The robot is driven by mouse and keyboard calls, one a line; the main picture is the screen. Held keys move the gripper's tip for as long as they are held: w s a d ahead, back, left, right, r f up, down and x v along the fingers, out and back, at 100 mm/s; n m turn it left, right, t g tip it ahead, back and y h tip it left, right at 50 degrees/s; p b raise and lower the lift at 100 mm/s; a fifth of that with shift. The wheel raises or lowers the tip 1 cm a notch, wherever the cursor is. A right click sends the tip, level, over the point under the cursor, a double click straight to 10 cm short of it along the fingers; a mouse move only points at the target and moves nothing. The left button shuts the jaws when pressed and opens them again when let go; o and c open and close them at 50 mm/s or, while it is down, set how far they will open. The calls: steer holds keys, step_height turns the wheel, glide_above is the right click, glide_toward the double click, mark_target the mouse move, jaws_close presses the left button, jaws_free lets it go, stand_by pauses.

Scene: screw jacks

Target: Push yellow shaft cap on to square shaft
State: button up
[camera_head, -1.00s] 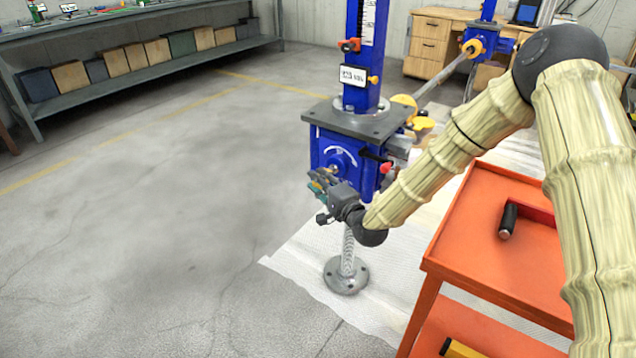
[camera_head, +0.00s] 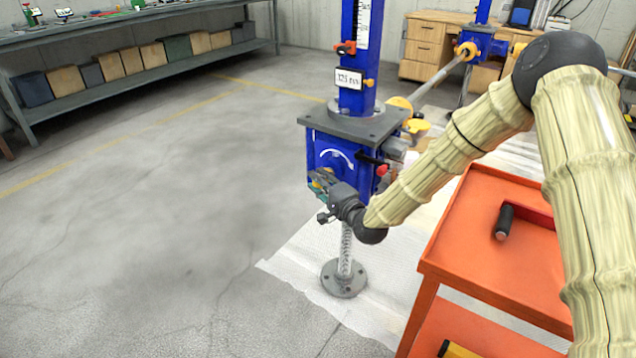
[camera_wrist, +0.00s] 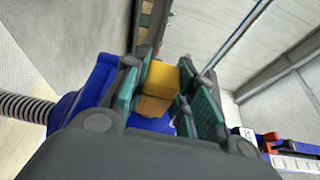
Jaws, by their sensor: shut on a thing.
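The yellow shaft cap (camera_wrist: 159,80) sits between the green finger pads of my gripper (camera_wrist: 157,92) in the wrist view. The fingers are shut on it. In the head view my gripper (camera_head: 322,181) is at the lower front face of the blue screw jack housing (camera_head: 335,150), near a white curved arrow. The cap is barely visible there as a small yellow patch. The square shaft is hidden behind the gripper and cap, so I cannot tell whether the cap touches it.
An orange cart (camera_head: 500,260) with a black-handled tool (camera_head: 505,222) stands at right, close to my arm. A lever with a red knob (camera_head: 382,170) juts from the housing's right side. A screw with a round flange (camera_head: 344,278) stands below. Open floor lies left.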

steer(key=o, duration=1.1)
steer(key=shift+w, duration=0.1)
